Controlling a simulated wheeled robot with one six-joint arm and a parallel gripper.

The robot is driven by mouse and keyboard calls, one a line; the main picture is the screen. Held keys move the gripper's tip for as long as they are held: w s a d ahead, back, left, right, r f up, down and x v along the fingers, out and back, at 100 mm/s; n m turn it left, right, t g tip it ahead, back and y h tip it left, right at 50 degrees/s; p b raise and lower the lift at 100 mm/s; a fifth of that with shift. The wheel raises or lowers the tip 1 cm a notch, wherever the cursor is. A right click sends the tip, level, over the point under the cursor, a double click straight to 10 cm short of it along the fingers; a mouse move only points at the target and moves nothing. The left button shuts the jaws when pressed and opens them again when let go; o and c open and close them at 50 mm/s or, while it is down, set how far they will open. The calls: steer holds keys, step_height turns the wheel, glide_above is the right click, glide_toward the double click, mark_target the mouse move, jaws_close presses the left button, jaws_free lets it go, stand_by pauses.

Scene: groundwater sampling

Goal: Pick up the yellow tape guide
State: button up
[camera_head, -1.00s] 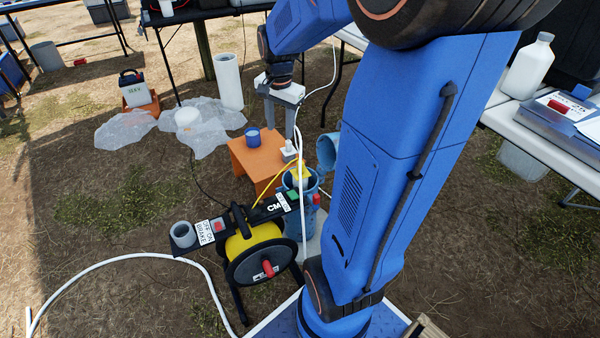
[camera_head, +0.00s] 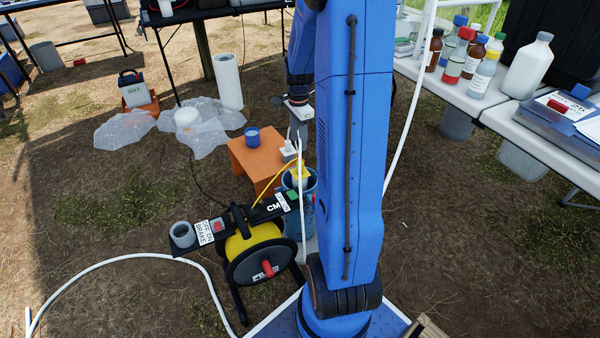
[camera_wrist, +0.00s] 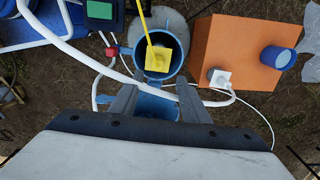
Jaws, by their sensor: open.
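The yellow tape guide (camera_wrist: 158,60) sits in the mouth of the blue-grey well pipe (camera_wrist: 181,55) in the wrist view, with a yellow tape running up from it. In the head view the guide (camera_head: 300,175) shows small, partly behind a white tube. My gripper (camera_wrist: 157,92) is open, its two grey fingers apart and pointing toward the pipe. The guide lies beyond the fingertips, roughly in line with the gap, and nothing is seen held. In the head view my arm hides part of the pipe's right side.
A yellow tape reel (camera_head: 255,245) on a black stand is left of the pipe. An orange stool (camera_head: 252,158) with a blue cup (camera_head: 252,136) stands behind. A white hose (camera_wrist: 95,62) crosses near my fingers. A table with bottles (camera_head: 485,70) is at right.

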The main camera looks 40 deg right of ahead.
mark_target(300, 161)
step_height(300, 161, down, 7)
steer(key=shift+r, duration=0.1)
steer(key=shift+s+d+f, duration=0.1)
steer(key=shift+s+f, duration=0.05)
steer(key=shift+f, duration=1.2)
steer(key=shift+s+f, duration=0.15)
steer(key=shift+f, duration=1.15)
jaws_close()
